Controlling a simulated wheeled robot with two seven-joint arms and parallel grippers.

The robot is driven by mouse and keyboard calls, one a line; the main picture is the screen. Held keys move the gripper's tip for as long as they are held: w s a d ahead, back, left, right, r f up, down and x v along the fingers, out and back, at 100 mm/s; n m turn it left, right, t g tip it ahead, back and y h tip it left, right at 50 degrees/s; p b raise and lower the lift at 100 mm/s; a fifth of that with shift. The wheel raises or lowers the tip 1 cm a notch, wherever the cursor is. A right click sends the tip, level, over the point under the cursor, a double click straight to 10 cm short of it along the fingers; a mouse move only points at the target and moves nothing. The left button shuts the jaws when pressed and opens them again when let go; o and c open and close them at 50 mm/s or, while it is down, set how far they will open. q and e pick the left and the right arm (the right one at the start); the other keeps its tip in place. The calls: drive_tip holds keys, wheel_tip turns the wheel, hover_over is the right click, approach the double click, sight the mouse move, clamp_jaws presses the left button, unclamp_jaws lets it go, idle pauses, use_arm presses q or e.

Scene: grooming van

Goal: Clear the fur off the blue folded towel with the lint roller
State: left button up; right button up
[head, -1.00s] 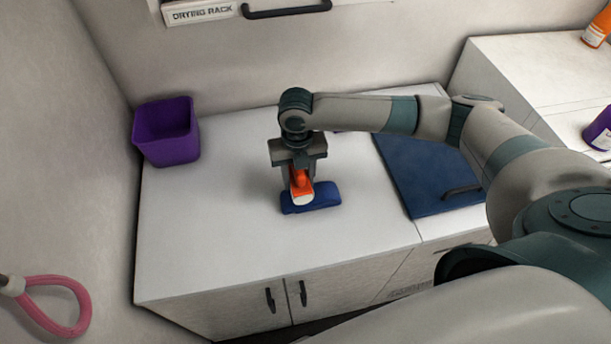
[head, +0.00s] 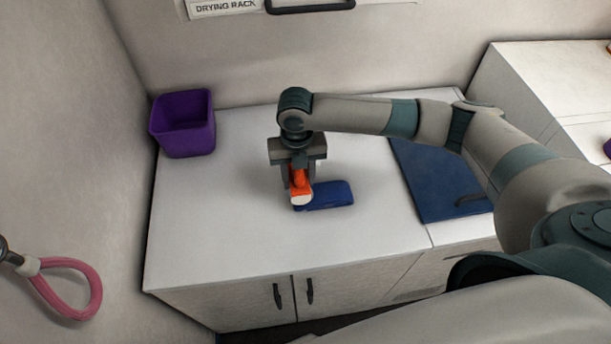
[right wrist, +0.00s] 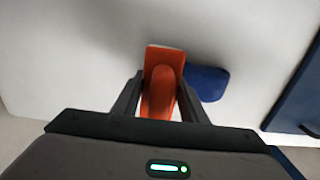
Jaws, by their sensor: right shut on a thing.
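The blue folded towel (head: 328,195) lies on the white counter, and it also shows in the right wrist view (right wrist: 208,83). My right gripper (head: 299,185) is shut on the orange lint roller (head: 300,176), whose pale round end (head: 302,199) faces the head camera. The roller is at the towel's left end and overlaps it in the head view; I cannot tell whether they touch. In the right wrist view the orange roller (right wrist: 163,85) sits between the fingers, left of the towel. No fur is discernible at this size. My left gripper is not in view.
A purple bin (head: 184,128) stands at the counter's back left. A dark blue panel (head: 436,182) lies at the right, under my right arm. The white counter (head: 215,220) is clear left of the towel. A pink loop (head: 75,290) hangs at the left wall.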

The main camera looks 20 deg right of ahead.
drive_tip(key=shift+a, duration=0.2)
idle(0.3)
drive_tip(key=shift+s+a, duration=0.15)
drive_tip(key=shift+s, duration=0.5)
drive_tip(key=shift+s+d, duration=0.2)
drive_tip(key=shift+d, duration=0.65)
drive_tip(key=shift+s+d, duration=0.2)
drive_tip(key=shift+d, duration=0.65)
drive_tip(key=shift+s+d, duration=0.2)
drive_tip(key=shift+d, duration=0.65)
drive_tip(key=shift+s+d, duration=0.2)
drive_tip(key=shift+d, duration=0.6)
drive_tip(key=shift+d, duration=0.1)
drive_tip(key=shift+s+d, duration=0.2)
drive_tip(key=shift+d, duration=0.6)
drive_tip(key=shift+s+d, duration=0.2)
drive_tip(key=shift+d, duration=0.55)
